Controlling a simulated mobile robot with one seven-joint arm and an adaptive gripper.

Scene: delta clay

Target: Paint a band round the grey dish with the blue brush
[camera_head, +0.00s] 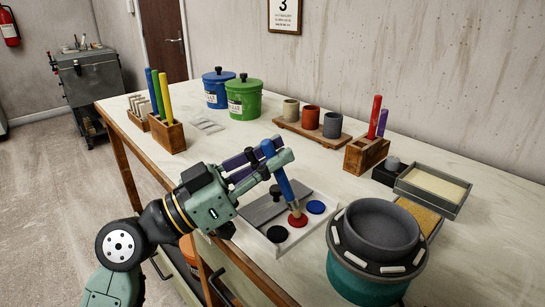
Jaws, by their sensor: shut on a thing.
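My gripper (268,158) is shut on the blue brush (283,184), around the upper part of its handle. The brush points down, slightly tilted, and its pale lower end is at the red paint spot (298,222) in the white paint tray (265,246). I cannot tell whether the bristles touch the paint, as they are hard to make out. The grey dish (372,235) sits on a dark round wheel head with several white blocks around it, above a teal base (360,285), to the right of the tray. My gripper is left of the dish, apart from it.
The tray also has black (277,234) and blue (316,207) paint spots and a grey lid. Sand-coloured trays (436,187) stand behind the wheel. Small pots on a board (312,133), lidded buckets (243,98) and wooden holders (168,136) stand farther back. The table's middle is clear.

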